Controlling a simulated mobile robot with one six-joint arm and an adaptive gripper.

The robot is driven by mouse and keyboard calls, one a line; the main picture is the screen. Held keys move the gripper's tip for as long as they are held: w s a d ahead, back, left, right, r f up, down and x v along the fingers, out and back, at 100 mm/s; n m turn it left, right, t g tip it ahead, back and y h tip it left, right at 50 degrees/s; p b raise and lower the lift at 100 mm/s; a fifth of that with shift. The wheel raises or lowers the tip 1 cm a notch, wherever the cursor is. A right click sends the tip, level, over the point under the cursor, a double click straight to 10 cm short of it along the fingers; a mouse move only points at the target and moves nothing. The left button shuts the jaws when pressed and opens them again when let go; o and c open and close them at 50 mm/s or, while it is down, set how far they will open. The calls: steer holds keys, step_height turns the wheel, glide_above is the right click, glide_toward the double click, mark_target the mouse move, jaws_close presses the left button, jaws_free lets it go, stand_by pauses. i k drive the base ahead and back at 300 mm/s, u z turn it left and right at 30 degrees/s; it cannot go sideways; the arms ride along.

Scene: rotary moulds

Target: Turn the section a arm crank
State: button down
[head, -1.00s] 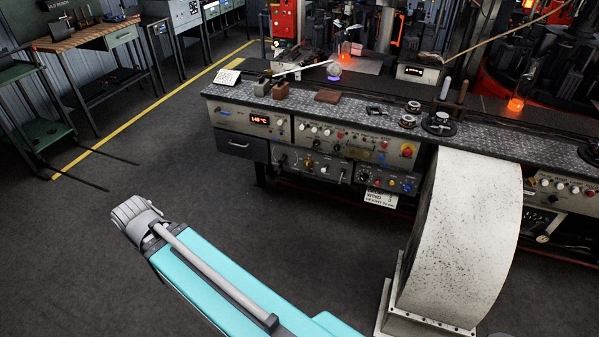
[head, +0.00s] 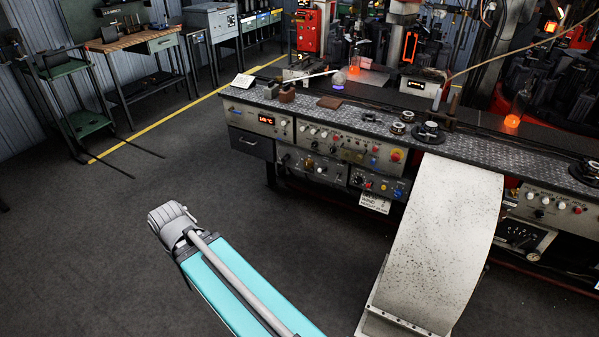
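The long workbench has a control panel (head: 345,155) with several buttons, knobs and small levers; they are too small to tell which, if any, is the section a arm crank. On the bench top is a round black fitting (head: 429,133), with upright handles (head: 451,111) close behind it. A second dark round fitting (head: 585,171) sits at the right edge. I cannot read any section label on them. No gripper fingers show, so my gripper is not in view.
A teal beam with a grey ribbed end (head: 172,222) reaches up from the bottom. A large white curved housing (head: 440,235) stands before the bench at right. Glowing orange glass (head: 512,120) stands on the bench. The floor (head: 120,240) at left is open.

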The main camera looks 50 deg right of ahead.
mark_target(287, 156)
steer(key=k, duration=1.2)
steer(key=z, duration=1.05)
steer(key=i, duration=1)
steer(key=u, duration=0.05)
